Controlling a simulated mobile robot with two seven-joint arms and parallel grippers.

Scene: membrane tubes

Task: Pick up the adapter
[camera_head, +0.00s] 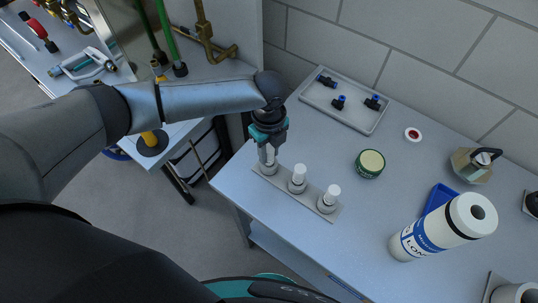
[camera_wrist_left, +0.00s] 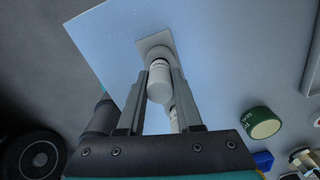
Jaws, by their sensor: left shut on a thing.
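A pale grey holder strip (camera_head: 322,211) lies near the front left edge of the table, with white-topped cylindrical pieces in a row along it. My left gripper (camera_head: 268,163) reaches down over the strip's far left end and is shut on the white adapter (camera_wrist_left: 159,82) there. In the left wrist view the left gripper (camera_wrist_left: 162,85) has a finger on each side of the adapter, above the strip's end (camera_wrist_left: 155,42). I cannot tell whether it is clear of the strip. Two more white pieces (camera_head: 298,175) (camera_head: 330,196) stand upright beside it. My right gripper is not in view.
A grey tray (camera_head: 325,99) with black-and-blue fittings lies by the wall. The table's left edge is close to the strip.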

